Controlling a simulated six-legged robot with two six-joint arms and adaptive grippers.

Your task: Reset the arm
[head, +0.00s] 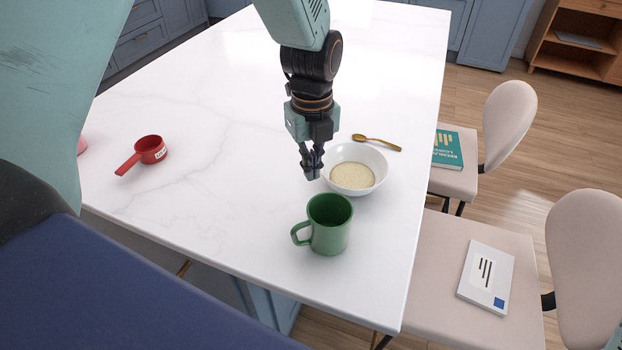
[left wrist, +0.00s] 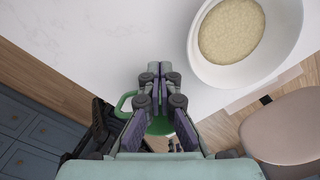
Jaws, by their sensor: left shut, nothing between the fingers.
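My left gripper (head: 312,174) hangs over the white table in the head view, fingers pointing down. It is shut and empty, just left of the white bowl (head: 376,158) and behind the green mug (head: 330,228). The bowl holds pale grain-like food. The mug stands upright with its handle to the left. In the left wrist view the closed fingers (left wrist: 160,70) show at the middle, partly covering the green mug (left wrist: 160,125). The bowl (left wrist: 285,62) is at the upper right there. My right gripper is not seen.
A red measuring cup (head: 151,149) lies at the table's left, and a golden spoon (head: 376,142) lies behind the bowl. Chairs stand along the right edge, with a green book (head: 447,149) and a white book (head: 486,276) on their seats. The white tabletop (head: 220,130) between is clear.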

